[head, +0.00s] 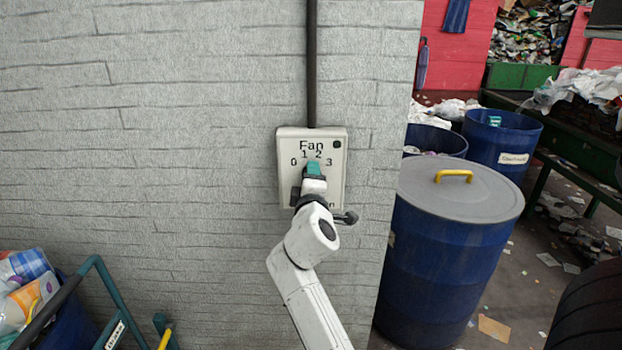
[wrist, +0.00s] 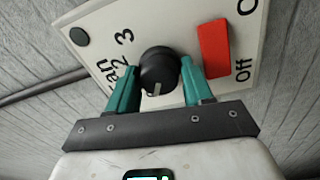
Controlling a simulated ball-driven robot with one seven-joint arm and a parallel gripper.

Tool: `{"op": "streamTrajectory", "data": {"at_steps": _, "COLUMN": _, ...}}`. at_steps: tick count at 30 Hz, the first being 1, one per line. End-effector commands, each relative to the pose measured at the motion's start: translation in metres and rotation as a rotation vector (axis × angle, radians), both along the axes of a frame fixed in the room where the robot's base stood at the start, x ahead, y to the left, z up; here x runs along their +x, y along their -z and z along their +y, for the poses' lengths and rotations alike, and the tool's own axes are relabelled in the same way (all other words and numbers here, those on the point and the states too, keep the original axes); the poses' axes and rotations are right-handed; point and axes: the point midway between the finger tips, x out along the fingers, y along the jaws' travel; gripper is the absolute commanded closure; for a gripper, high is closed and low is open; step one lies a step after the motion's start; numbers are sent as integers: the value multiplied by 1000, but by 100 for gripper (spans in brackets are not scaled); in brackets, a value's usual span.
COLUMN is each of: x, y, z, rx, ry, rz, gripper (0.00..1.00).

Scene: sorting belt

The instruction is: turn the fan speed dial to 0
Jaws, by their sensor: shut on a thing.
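The fan panel (head: 285,190) is a pale box on the grey brick wall, marked Fan, with numbers 0, 1, 2, 3 in an arc. The black round dial (wrist: 160,66) has a white pointer line, which points down in the wrist view, away from the 3. The numbers 0 and 1 are hidden there, so I cannot tell exactly which it meets. My gripper (wrist: 154,82) is shut on the dial, one teal finger on each side. In the head view my gripper (head: 313,168) covers the dial.
A red rocker switch (wrist: 214,49) marked Off sits close beside one finger. A small dark round lamp (head: 337,144) is at the panel's upper right corner. A blue lidded barrel (head: 440,260) stands right of the wall. A green-railed cart (head: 105,285) is at lower left.

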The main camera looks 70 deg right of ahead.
Motion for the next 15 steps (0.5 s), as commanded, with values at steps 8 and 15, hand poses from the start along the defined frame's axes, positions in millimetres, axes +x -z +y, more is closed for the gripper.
{"op": "streamTrajectory", "data": {"at_steps": 8, "x": 1, "y": 1, "z": 0, "rx": -2, "ry": -1, "rz": 9, "gripper": 80}}
{"op": "streamTrajectory", "data": {"at_steps": 15, "x": 1, "y": 1, "z": 0, "rx": -3, "ry": -2, "rz": 8, "gripper": 40}}
